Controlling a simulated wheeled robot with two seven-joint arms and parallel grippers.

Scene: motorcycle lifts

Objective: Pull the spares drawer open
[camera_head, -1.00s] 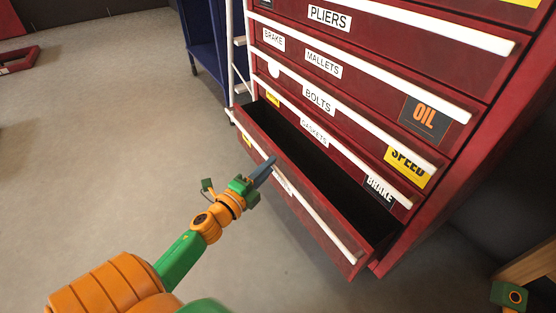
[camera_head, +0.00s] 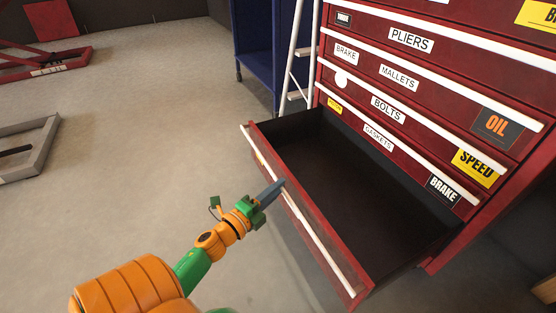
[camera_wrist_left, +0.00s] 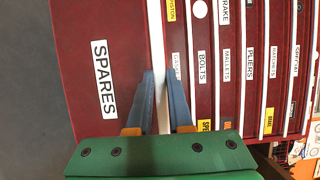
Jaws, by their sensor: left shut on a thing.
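The spares drawer (camera_head: 360,195) is the lowest drawer of the red cabinet. It stands well out from the cabinet, and its dark inside looks empty. Its white bar handle (camera_head: 322,245) runs along the top of the front. My left gripper (camera_head: 272,191) is shut on this handle, near its middle. In the left wrist view, the blue-grey fingers (camera_wrist_left: 166,88) lie on either side of the white handle (camera_wrist_left: 157,50). The SPARES label (camera_wrist_left: 104,78) shows on the drawer front there. My right gripper is not in view.
The red cabinet's other drawers (camera_head: 400,75), labelled pliers, mallets, bolts and gaskets, look shut. A white ladder (camera_head: 300,60) and a blue cart (camera_head: 258,50) stand behind it. A grey frame (camera_head: 40,150) lies at the left. The floor (camera_head: 150,130) before the drawer is clear.

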